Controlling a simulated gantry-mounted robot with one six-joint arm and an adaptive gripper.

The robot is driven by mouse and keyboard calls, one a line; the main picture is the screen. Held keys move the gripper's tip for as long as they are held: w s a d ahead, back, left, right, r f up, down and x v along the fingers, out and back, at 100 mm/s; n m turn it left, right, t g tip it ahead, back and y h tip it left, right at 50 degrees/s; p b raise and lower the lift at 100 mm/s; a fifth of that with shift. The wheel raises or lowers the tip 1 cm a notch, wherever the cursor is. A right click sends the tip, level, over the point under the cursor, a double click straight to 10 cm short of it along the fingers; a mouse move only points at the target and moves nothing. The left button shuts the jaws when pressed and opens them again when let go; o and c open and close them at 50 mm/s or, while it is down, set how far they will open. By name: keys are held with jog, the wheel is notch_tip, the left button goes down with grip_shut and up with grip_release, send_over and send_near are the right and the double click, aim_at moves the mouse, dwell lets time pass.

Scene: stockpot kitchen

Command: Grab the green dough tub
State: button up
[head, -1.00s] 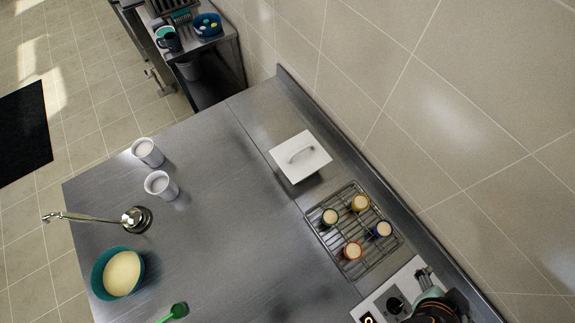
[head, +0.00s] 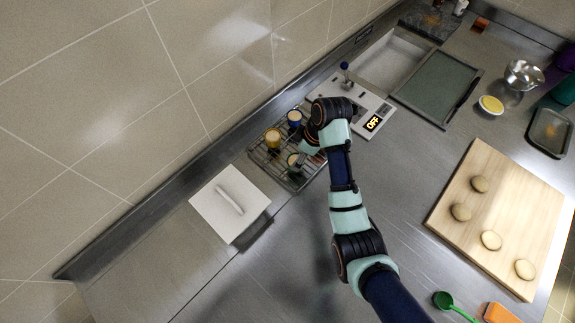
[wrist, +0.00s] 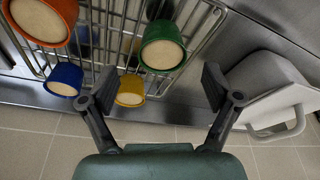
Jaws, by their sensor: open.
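The green dough tub (wrist: 163,47) stands on the wire rack with pale dough in its mouth. In the wrist view it lies ahead of my gripper (wrist: 158,80), roughly between the two spread fingers and beyond their tips. My gripper is open, with nothing between its fingers. In the head view the green tub (head: 293,160) is partly hidden by my gripper (head: 304,158), which is over the rack.
Yellow (wrist: 131,91), blue (wrist: 65,79) and orange (wrist: 42,18) tubs share the wire rack (wrist: 107,42). A white lid with a handle (head: 228,204) lies beside the rack. A panel reading OFF (head: 373,123) and a board with dough balls (head: 505,205) are to the right.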

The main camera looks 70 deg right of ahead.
jog(key=b+x, duration=0.1)
jog(key=x, duration=0.4)
jog(key=shift+a+f, duration=0.15)
jog(key=shift+f, duration=0.3)
jog(key=c, duration=1.3)
notch_tip(320, 180, up, 11)
jog(key=shift+r+p, duration=0.1)
jog(key=shift+p, duration=1.1)
notch_tip(320, 180, up, 9)
jog(key=p, duration=0.8)
